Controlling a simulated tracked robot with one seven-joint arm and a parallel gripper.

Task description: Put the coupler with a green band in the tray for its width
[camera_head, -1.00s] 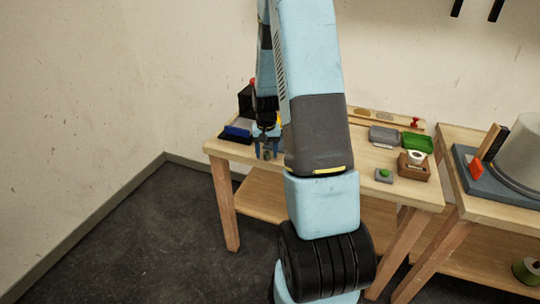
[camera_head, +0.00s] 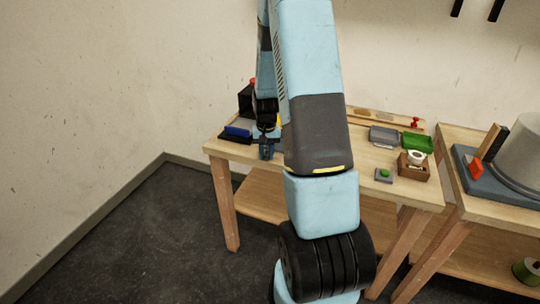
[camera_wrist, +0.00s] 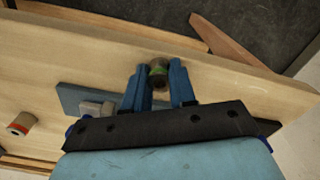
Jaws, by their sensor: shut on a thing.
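The coupler with a green band (camera_wrist: 158,76) sits between my fingertips in the wrist view, dark at its end with green on its side. My gripper (camera_wrist: 159,70) is shut on it, near the edge of the wooden table. In the head view my gripper (camera_head: 266,151) is small and dark blue at the table's front left, and the coupler is hard to make out there. A grey tray (camera_head: 384,137) and a green tray (camera_head: 417,143) stand side by side at the table's back right. I cannot read any width marks on them.
A coupler with a red band (camera_wrist: 21,124) stands on the table. A blue-grey plate (camera_wrist: 70,96) lies beside my gripper. A grey block with a green button (camera_head: 384,175) and a brown box (camera_head: 414,168) are at the right front. Part of the table is hidden behind my arm.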

